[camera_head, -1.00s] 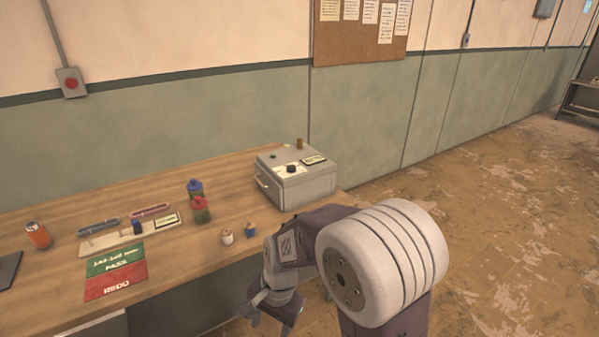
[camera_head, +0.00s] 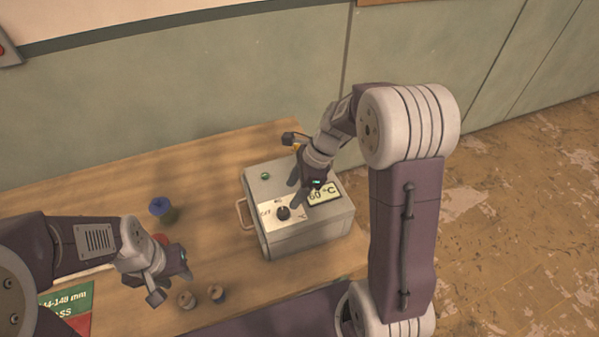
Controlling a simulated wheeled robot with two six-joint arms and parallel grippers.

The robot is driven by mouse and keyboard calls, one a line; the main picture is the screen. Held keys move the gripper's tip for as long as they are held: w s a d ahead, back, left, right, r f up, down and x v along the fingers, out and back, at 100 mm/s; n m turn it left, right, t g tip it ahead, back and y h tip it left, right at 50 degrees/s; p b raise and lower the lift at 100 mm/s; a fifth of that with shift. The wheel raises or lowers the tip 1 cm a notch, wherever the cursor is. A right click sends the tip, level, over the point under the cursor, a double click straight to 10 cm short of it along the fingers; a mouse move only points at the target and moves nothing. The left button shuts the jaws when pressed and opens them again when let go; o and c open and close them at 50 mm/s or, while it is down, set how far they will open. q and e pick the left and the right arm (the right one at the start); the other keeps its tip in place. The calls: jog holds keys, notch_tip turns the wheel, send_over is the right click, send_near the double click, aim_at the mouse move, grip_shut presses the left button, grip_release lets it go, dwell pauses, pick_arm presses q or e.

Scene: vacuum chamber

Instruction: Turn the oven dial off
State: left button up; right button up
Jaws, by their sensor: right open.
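The oven (camera_head: 300,238) is a grey box on the wooden table. Its black dial (camera_head: 283,213) sits on a white plate on the top face, with an OFF mark to its left. A display (camera_head: 325,194) beside it reads about 60 °C. The dial's exact pointer angle is too small to tell.
A blue-topped container (camera_head: 160,207) stands farther back. A green and red mat (camera_head: 68,300) lies at left, partly hidden by my left arm. The wall (camera_head: 200,95) is close behind the table.

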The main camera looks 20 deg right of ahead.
aim_at(283, 210)
jog(key=x, duration=0.2)
jog(key=p+x, duration=0.1)
jog(key=shift+s+f, duration=0.3)
jog(key=shift+f, duration=0.1)
jog(key=x, duration=0.3)
jog(key=shift+s+a+r, duration=0.1)
jog(key=shift+a, duration=0.1)
jog(key=shift+s+a+f, duration=0.2)
jog(key=shift+a+f, duration=0.15)
jog(key=shift+a, duration=0.05)
jog(key=shift+w+d, duration=0.15)
jog(key=shift+w+f, duration=0.1)
jog(key=shift+c, duration=1.2)
pick_arm(q)
jog(key=shift+s+a+r, duration=0.2)
jog(key=shift+r, duration=0.3)
jog(key=shift+s+a+r, duration=0.15)
jog(key=shift+s+r, duration=0.05)
jog(key=shift+r, duration=0.25)
pick_arm(e)
grip_shut()
